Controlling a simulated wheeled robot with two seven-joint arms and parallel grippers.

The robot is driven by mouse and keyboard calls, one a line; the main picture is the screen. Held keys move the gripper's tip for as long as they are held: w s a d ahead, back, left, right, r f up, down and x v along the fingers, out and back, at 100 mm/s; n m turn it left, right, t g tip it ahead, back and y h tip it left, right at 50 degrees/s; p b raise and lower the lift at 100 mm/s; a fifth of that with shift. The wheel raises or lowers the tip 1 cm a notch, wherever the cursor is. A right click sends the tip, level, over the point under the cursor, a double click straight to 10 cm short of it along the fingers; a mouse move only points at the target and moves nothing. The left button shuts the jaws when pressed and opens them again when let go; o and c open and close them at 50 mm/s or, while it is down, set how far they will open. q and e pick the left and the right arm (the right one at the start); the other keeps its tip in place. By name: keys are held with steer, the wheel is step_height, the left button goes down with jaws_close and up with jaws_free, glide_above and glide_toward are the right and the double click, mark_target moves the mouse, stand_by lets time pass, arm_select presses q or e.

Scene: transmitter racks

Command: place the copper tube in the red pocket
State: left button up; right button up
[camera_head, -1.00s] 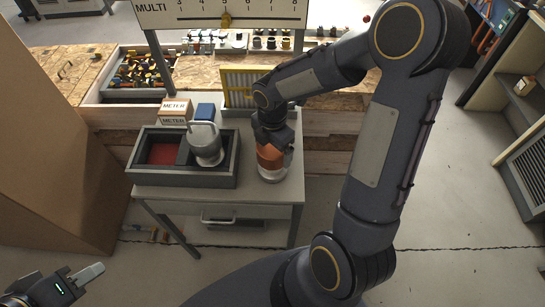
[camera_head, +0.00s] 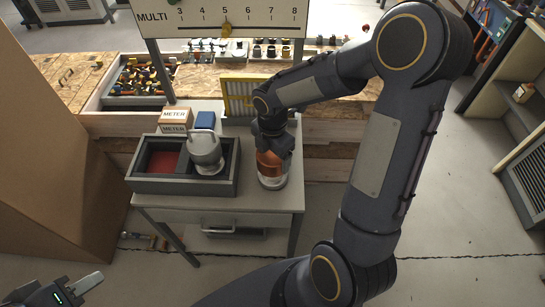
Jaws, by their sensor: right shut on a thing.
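The copper tube (camera_head: 270,164) stands upright on the right part of the small grey table, with a pale base below its copper body. My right gripper (camera_head: 270,150) comes down from above and is shut on its upper part; the fingertips are partly hidden. The red pocket (camera_head: 163,162) is the left compartment of a dark grey tray (camera_head: 183,186) to the left of the tube. The red floor of the pocket looks bare. My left gripper (camera_head: 82,287) is at the bottom left corner, far from the table; its finger opening is not clear.
A silver jug-like vessel with a handle (camera_head: 204,149) occupies the tray's right compartment, beside the red pocket. Meter boxes (camera_head: 174,120) and a blue box (camera_head: 205,120) stand behind the tray. A yellow-framed panel (camera_head: 238,95) stands behind my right gripper.

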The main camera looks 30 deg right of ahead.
step_height(320, 180, up, 2)
steer(key=shift+w+r, duration=0.15)
steer(key=shift+r, duration=0.1)
steer(key=s+r, duration=0.2)
steer(key=s+a+r, duration=0.1)
steer(key=s+r, duration=0.1)
steer(key=r, duration=0.1)
steer(key=shift+s+r, duration=0.3)
steer(key=shift+r, duration=0.05)
steer(key=s+a+r, duration=0.1)
steer(key=s+r, duration=0.1)
steer(key=s, duration=0.2)
steer(key=s+a+r+b, duration=0.1)
steer(key=s+r, duration=0.1)
steer(key=s, duration=0.3)
steer(key=shift+r, duration=0.3)
